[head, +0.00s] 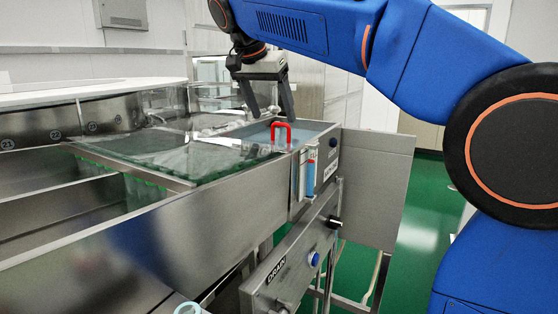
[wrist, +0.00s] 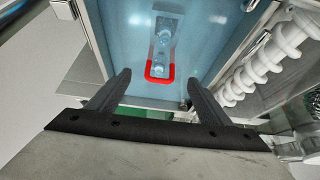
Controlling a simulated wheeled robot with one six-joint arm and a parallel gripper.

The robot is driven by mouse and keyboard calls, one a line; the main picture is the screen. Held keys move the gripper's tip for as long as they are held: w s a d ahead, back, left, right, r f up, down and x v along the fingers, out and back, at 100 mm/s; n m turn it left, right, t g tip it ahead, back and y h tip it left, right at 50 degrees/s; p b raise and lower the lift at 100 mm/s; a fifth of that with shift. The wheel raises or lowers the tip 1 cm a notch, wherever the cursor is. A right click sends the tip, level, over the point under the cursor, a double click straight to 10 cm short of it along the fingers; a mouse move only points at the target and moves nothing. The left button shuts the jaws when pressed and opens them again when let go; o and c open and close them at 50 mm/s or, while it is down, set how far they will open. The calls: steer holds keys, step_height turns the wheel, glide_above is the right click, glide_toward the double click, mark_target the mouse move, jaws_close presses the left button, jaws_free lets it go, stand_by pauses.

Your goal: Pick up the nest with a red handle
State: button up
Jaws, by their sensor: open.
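The red handle (head: 281,126) stands up at the near right end of the steel washer, in a bluish compartment. In the wrist view the red handle (wrist: 160,79) is a U shape at the near edge of the light-blue surface, ahead of the fingertips and between their lines. The body of the nest below the handle cannot be made out clearly. My gripper (head: 268,115) points down above the handle, with its fingers apart and nothing between them. In the wrist view my gripper (wrist: 158,82) shows both dark fingers spread, apart from the handle.
The steel washer wall (head: 170,235) runs along the front. A white spiral coil (wrist: 262,65) lies right of the compartment in the wrist view. A clear cover (head: 165,140) lies left of the handle. A panel with a blue button (head: 314,259) is below.

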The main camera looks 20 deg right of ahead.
steer(key=x, duration=0.8)
steer(key=shift+w+d+f, duration=0.1)
steer(key=shift+d+f, duration=0.05)
steer(key=shift+f, duration=0.2)
steer(key=shift+x, duration=3.1)
steer(key=shift+f, duration=0.1)
steer(key=c, duration=1.3)
